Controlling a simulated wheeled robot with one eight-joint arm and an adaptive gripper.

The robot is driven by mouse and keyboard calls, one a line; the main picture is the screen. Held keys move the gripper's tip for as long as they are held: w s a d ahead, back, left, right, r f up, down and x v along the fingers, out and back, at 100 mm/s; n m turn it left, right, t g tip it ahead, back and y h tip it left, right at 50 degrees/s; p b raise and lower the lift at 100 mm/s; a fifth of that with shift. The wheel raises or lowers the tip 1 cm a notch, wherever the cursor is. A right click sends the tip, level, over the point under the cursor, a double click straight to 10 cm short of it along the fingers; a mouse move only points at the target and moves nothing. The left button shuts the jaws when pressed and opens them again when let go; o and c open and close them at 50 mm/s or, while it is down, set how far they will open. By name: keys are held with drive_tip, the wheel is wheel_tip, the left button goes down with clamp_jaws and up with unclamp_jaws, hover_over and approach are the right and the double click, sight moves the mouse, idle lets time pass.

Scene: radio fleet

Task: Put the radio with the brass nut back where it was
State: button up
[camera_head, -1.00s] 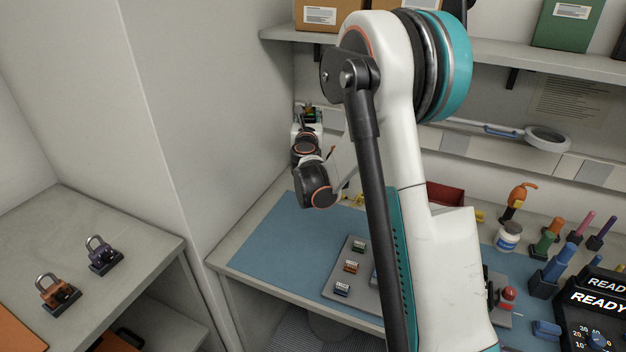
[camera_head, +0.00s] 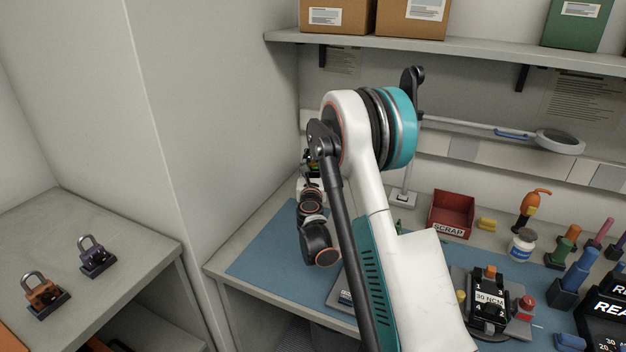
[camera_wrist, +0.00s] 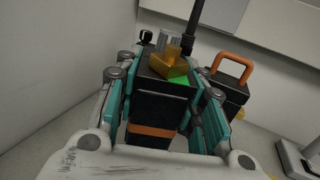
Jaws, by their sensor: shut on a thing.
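My gripper (camera_wrist: 160,108) is shut on a black radio (camera_wrist: 158,110) with an orange band. In the wrist view the radio stands between the teal fingers, with a brass-coloured nut (camera_wrist: 168,66), a grey stub and a green patch at its top. In the head view my gripper (camera_head: 312,168) is small, near the wall corner over the back left of the bench. My arm partly blocks the view there, and I cannot tell whether the radio touches anything below.
A black case with an orange handle (camera_wrist: 234,62) is close behind the radio, on the right. The blue mat (camera_head: 262,250) has free room at left. A red scrap bin (camera_head: 452,212), a magnifier lamp (camera_head: 558,141) and a tester (camera_head: 488,300) are to the right. Two padlocks (camera_head: 42,295) (camera_head: 95,257) sit on the left bench.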

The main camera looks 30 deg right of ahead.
drive_tip(key=shift+f+b, duration=0.3)
drive_tip(key=shift+f, duration=0.9)
drive_tip(key=shift+f, duration=0.35)
drive_tip(key=shift+f, duration=0.1)
drive_tip(key=o, duration=1.3)
drive_tip(key=shift+c, duration=0.2)
